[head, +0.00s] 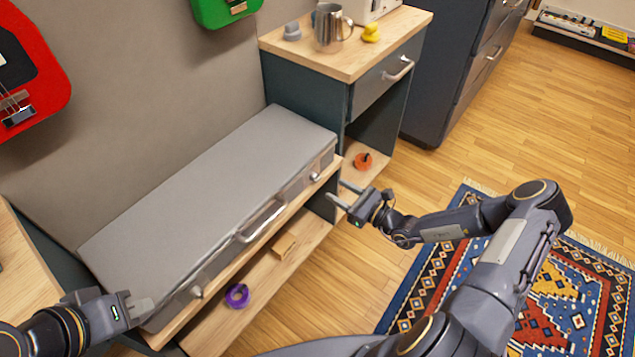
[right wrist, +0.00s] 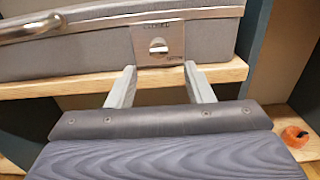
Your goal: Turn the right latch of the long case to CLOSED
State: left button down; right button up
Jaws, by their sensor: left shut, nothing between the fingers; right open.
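The long grey case (head: 210,190) lies lid down on a wooden shelf, with a handle (head: 262,222) on its front. Its right latch (head: 315,177) is near the right end of the front. In the right wrist view, the right latch (right wrist: 158,46) is a metal plate with a small bright turn piece; its lettering is too small to read. My right gripper (head: 339,193) is open and empty, in front of the latch and apart from it. Its fingers also show in the right wrist view (right wrist: 160,84), below the latch plate. The left latch (head: 196,292) shows near the left end. My left gripper (head: 150,305) is shut and empty by the case's left end.
The shelf edge (right wrist: 85,88) runs just under the case front. The lower shelf holds a purple roll (head: 237,296) and a wooden block (head: 285,246). An orange roll (head: 363,161) lies under the drawer cabinet (head: 380,88). The floor to the right is open, with a patterned rug (head: 560,300).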

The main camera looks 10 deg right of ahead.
aim_at(319, 180)
jog(key=x, duration=0.6)
jog(key=shift+w+a+b, duration=0.2)
jog(key=shift+b, duration=0.2)
jog(key=c, duration=1)
jog(key=shift+r, duration=0.1)
